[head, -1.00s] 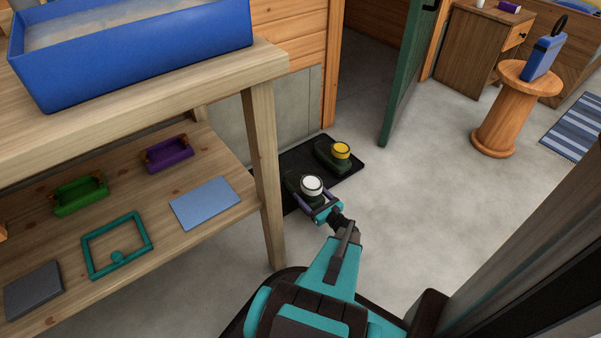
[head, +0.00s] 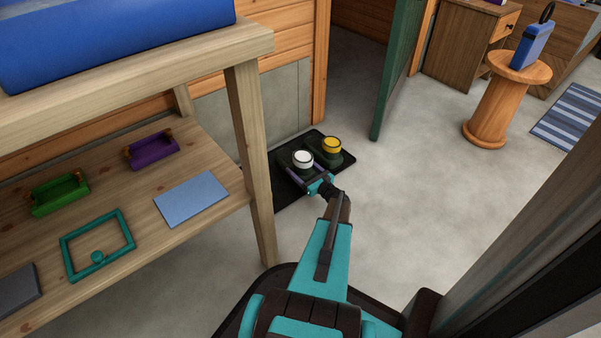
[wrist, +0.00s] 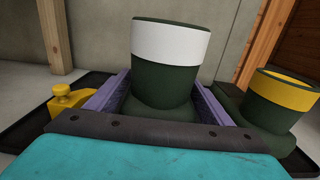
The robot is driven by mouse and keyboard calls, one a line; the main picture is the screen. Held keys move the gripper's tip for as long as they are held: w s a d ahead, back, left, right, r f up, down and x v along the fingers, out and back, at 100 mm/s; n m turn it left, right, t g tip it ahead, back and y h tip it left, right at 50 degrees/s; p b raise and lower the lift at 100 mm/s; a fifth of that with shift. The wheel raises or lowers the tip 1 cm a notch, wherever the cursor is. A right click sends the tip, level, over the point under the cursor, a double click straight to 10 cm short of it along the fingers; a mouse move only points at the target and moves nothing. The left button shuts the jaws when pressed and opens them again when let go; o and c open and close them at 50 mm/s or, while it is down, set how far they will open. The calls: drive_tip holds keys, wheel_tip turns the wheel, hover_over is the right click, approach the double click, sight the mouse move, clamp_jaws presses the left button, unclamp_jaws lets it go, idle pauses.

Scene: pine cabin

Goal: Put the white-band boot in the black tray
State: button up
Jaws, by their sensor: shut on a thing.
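The white-band boot (head: 303,159) is dark green with a white band round its top. It stands upright over the black tray (head: 290,205) on the floor, and it fills the middle of the wrist view (wrist: 170,60). My gripper (head: 308,180) is shut on this boot, with one purple finger on each side of it. The boot's sole is hidden behind my gripper, so I cannot tell whether it touches the tray. The black tray also shows at the left of the wrist view (wrist: 22,128).
A yellow-band boot (head: 330,148) stands in the tray, right beside the held boot. A small yellow object (wrist: 70,102) is left of my gripper in the wrist view. A wooden bench leg (head: 250,165) is close to the tray's left. Open floor (head: 400,200) lies to the right.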

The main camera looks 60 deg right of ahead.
drive_tip(key=shift+w+d, duration=0.45)
drive_tip(key=shift+d, duration=0.25)
drive_tip(key=shift+d, duration=0.1)
drive_tip(key=shift+w+d+f+b, duration=0.15)
drive_tip(key=shift+w+d+b, duration=0.05)
drive_tip(key=shift+b, duration=0.15)
drive_tip(key=shift+w+d+f+b, duration=0.1)
drive_tip(key=shift+d+f+b, duration=0.05)
drive_tip(key=shift+f+b, duration=0.35)
drive_tip(key=shift+w+d+f+b, duration=0.1)
drive_tip(key=shift+f+b, duration=0.3)
drive_tip(key=shift+f, duration=0.15)
drive_tip(key=shift+f+b, duration=0.5)
drive_tip(key=shift+f, duration=0.15)
drive_tip(key=o, duration=1.4)
drive_tip(key=shift+f, duration=0.1)
